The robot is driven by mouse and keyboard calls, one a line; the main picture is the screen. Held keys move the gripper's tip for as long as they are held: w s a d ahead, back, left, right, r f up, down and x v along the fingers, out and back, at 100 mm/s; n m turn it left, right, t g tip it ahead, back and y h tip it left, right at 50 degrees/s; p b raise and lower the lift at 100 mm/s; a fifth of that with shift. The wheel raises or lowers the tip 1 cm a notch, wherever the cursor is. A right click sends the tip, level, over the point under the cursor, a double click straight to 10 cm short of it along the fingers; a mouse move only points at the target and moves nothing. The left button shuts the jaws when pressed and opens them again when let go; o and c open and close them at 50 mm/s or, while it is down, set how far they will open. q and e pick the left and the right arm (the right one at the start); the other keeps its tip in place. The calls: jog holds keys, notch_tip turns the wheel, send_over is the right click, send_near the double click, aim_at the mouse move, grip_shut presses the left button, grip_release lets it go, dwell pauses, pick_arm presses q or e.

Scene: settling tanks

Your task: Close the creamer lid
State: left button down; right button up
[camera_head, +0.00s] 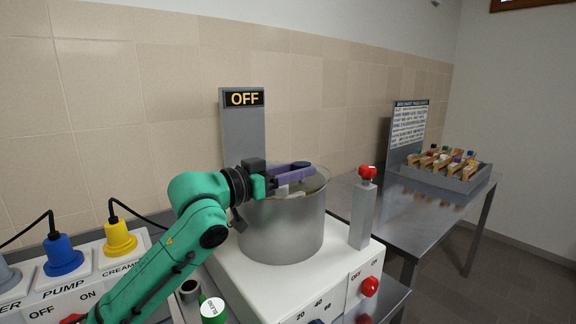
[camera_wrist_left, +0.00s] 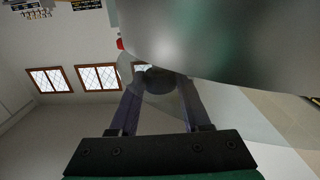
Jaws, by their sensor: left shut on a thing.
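The creamer pot (camera_head: 280,232) is a wide grey metal cylinder on a white base. A pale, see-through lid (camera_head: 318,182) shows at its top, partly behind my gripper; I cannot tell whether it sits on the rim. My left gripper (camera_head: 302,168) reaches over the pot's top from the left. In the left wrist view its two purple fingers are shut on a dark round knob (camera_wrist_left: 158,80), which looks like the lid knob. A large smooth grey surface (camera_wrist_left: 230,45) fills the upper right there. My right gripper is not in view.
An OFF sign (camera_head: 245,99) stands on a grey post behind the pot. A post with a red knob (camera_head: 367,173) stands right of it. Blue and yellow plugs (camera_head: 120,238) are at left. A green-sided container (camera_head: 213,308) is in front. A metal table (camera_head: 420,210) holds a bottle rack (camera_head: 452,172).

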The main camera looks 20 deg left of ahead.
pick_arm(q)
jog(key=shift+d+f+m, duration=0.1)
jog(key=shift+f+m, duration=0.2)
jog(key=shift+f, duration=0.45)
jog(key=shift+c, duration=1.8)
grip_release()
